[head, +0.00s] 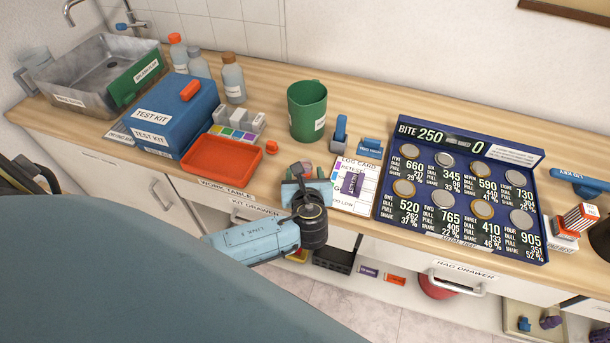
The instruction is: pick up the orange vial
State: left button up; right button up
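A small orange block-like piece (190,90) lies on top of the blue test kit box (172,112). A short orange round piece (271,147) stands on the table right of the red-orange tray. I cannot tell which of these is the orange vial. My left arm comes in from the left, and its gripper (304,176) is at the table's front edge, left of the log card. It is to the right of and nearer than the short orange piece, apart from both pieces. The wrist hides part of the fingers, so their opening is unclear. My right gripper is not in view.
The red-orange tray (222,156) looks empty. A green mug (307,110) stands behind my gripper. Bottles (233,78) and a metal sink (92,70) are at the back left. The log card (354,186) and a blue coin board (460,190) fill the right.

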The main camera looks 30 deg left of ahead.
pick_arm(q)
jog(key=x, duration=0.4)
jog(key=shift+d+f, duration=0.1)
jog(key=shift+f, duration=0.1)
jog(key=c, duration=1.1)
